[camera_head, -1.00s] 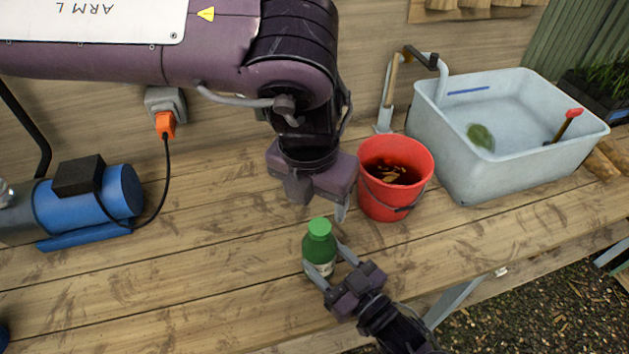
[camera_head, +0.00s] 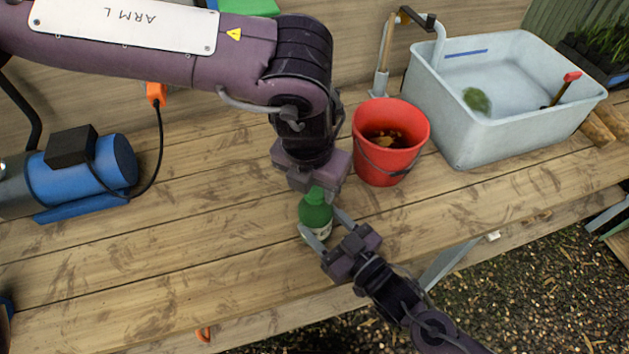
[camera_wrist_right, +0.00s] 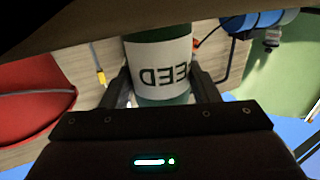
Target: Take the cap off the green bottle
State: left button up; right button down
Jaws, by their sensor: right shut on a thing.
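The green bottle (camera_head: 314,213) stands upright on the wooden bench near its front edge, with a pale label low on its body. My right gripper (camera_head: 323,225) is shut on the bottle's body from the front right. The right wrist view shows the bottle (camera_wrist_right: 160,62), its label reading upside down, between the two fingers. My left gripper (camera_head: 315,185) points down right over the green cap (camera_head: 316,195), which is partly hidden beneath it. Its fingertips are hidden or too small to read, so I cannot tell whether they close on the cap. The cap appears to be on the bottle.
A red bucket (camera_head: 391,160) with dark contents stands close to the right of my left gripper. A pale basin (camera_head: 500,120) is farther right. A blue motor-like machine (camera_head: 90,170) with a black cable lies at left. The bench between the machine and bottle is clear.

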pick_arm(q)
jog(key=c, duration=0.7)
jog(key=n, duration=0.4)
jog(key=shift+s+d+y, duration=0.1)
jog(key=shift+y, duration=0.2)
jog(key=n, duration=0.5)
jog(key=shift+y, duration=0.4)
jog(key=n, duration=0.4)
jog(key=shift+y, duration=0.3)
jog(key=n, duration=0.4)
jog(key=shift+g, duration=0.3)
jog(key=o, duration=1.1)
jog(key=shift+d, duration=0.1)
jog(key=shift+r, duration=0.1)
